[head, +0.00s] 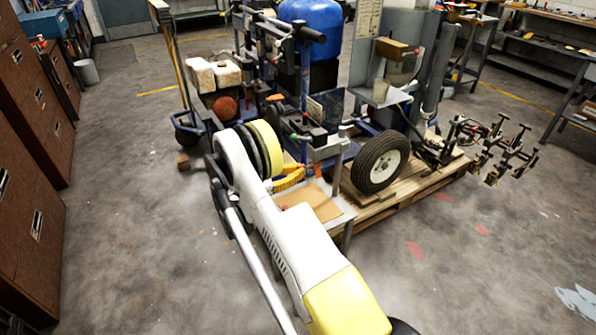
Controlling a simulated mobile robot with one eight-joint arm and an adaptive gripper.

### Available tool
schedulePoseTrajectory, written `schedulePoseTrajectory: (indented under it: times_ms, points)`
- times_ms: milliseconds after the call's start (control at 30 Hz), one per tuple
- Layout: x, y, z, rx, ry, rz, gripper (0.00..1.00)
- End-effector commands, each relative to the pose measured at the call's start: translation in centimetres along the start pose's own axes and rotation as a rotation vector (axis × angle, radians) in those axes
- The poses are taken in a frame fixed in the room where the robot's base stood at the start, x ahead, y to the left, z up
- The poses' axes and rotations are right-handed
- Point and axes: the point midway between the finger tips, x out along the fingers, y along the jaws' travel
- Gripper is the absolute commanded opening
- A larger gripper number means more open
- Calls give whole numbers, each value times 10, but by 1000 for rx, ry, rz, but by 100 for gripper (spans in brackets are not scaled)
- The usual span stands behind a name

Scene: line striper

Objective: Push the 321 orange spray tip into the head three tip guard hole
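The line striper (300,85) stands on a wooden pallet, with a blue tank (312,28) and a black tyre with a white hub (380,162). A cluster of dark spray heads (492,150) sticks out past the right end of the pallet. I cannot tell which is head three. The tip guard holes and the 321 orange spray tip are too small to make out. My white and yellow arm reaches from the bottom toward the striper's near left side. I cannot make out my gripper; the far end of the arm is hidden or lost against the machine.
The wooden pallet (425,190) has its near edge right of my arm. Brown drawer cabinets (28,160) line the left. Metal workbenches (535,65) stand at the back right. A small brown block (183,160) lies on the floor. The concrete floor (450,265) at the lower right is open.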

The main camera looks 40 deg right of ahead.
Motion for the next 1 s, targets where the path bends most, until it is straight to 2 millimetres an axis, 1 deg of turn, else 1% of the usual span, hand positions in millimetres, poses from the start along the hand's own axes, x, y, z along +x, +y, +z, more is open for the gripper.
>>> schedulePoseTrajectory:
  times_ms: [1000]
  points:
    - [23, 0, 0, 0, 0, 0, 0]
